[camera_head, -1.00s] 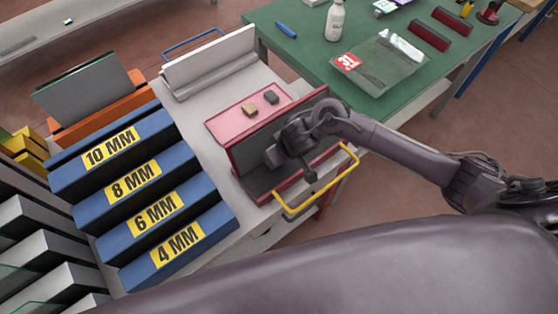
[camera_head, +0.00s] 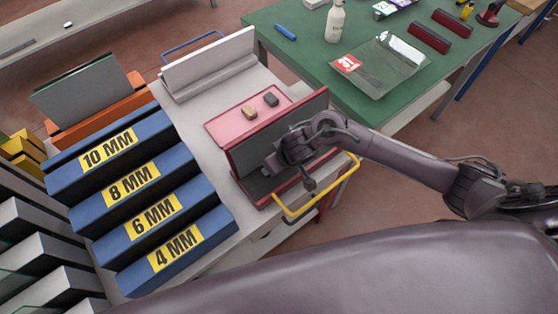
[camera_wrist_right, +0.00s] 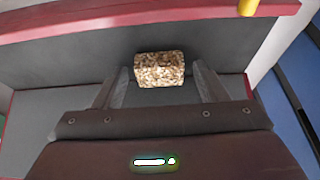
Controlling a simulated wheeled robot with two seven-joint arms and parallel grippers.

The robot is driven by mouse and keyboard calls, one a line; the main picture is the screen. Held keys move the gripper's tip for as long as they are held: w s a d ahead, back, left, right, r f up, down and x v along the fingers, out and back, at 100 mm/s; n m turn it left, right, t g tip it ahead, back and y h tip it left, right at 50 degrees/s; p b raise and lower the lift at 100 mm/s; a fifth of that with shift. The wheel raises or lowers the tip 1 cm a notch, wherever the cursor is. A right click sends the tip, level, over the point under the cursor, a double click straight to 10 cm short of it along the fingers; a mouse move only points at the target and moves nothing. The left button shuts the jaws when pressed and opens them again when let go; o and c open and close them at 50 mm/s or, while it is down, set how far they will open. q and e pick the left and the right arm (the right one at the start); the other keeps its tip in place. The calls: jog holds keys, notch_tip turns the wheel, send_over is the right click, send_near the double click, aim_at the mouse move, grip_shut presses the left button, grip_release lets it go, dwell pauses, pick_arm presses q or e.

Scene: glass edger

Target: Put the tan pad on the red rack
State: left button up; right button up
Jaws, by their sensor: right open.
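The red rack (camera_head: 262,202) stands on the grey bench, with red edges and dark grey inner faces. My right gripper (camera_wrist_right: 160,74) is in the rack. In the right wrist view, a speckled tan pad (camera_wrist_right: 160,68) rests against the rack's grey inside, between the tips of the two fingers. The fingers are open, with gaps beside the pad. The rack's red rim (camera_wrist_right: 130,28) runs beyond it. In the head view my right wrist hides this pad. My left gripper is not in view.
A pink tray (camera_head: 228,124) beside the rack holds another tan block (camera_head: 249,112) and a dark grey block (camera_head: 271,99). A yellow handle (camera_head: 318,197) runs along the bench's edge. Blue stepped racks (camera_head: 195,215) stand left; a green table (camera_head: 310,60) is behind.

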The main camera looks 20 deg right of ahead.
jog(key=p+v, duration=0.5)
jog(key=v, duration=0.7)
jog(key=shift+r, duration=0.15)
